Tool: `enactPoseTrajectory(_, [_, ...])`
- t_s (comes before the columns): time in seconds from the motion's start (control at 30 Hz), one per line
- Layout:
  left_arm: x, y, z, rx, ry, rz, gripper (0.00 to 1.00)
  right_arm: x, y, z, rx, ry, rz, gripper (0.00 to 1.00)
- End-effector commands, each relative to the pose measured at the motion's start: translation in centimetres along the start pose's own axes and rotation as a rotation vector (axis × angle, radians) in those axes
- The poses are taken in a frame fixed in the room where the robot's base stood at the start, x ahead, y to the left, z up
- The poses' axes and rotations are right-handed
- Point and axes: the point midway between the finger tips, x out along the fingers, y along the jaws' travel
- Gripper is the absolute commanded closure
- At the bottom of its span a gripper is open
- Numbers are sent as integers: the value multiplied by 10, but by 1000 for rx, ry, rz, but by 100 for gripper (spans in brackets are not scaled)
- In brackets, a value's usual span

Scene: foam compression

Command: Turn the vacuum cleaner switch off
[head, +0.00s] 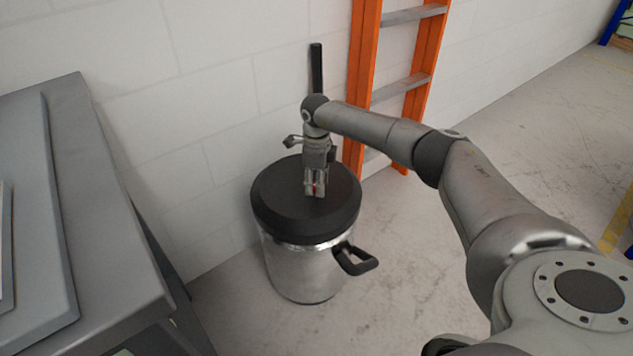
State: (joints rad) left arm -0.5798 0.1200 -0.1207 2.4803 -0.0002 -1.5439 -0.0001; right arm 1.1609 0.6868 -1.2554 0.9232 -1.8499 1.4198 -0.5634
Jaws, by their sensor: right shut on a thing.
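The vacuum cleaner (295,265) is a silver drum with a black lid and a black side handle, standing upright on the floor by the wall. My right gripper (315,192) points down at the top of the lid. Its fingers are close together around a small reddish part, which looks like the switch (316,188); most of it is hidden between the fingers. A black tube (316,68) rises behind my right wrist. My left gripper is not in view.
An orange ladder (362,80) leans at the wall just right of the vacuum. A grey metal table or cabinet (110,215) stands at the left. The concrete floor (410,280) to the right is clear. A white block wall (215,60) is close behind.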

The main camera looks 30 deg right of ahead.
Motion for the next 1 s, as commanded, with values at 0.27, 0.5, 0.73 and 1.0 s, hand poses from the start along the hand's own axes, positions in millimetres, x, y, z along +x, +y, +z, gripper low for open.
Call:
enactPoseTrajectory(0.27, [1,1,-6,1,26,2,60,0,0,0,-89,-1,-1,90])
enactPoseTrajectory(0.5, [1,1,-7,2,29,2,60,0,0,0,-110,0,-1,90])
enactPoseTrajectory(0.73, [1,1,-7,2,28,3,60,0,0,0,-110,0,-1,90])
enactPoseTrajectory(1.0, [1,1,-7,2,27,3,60,0,0,0,-109,0,-1,43])
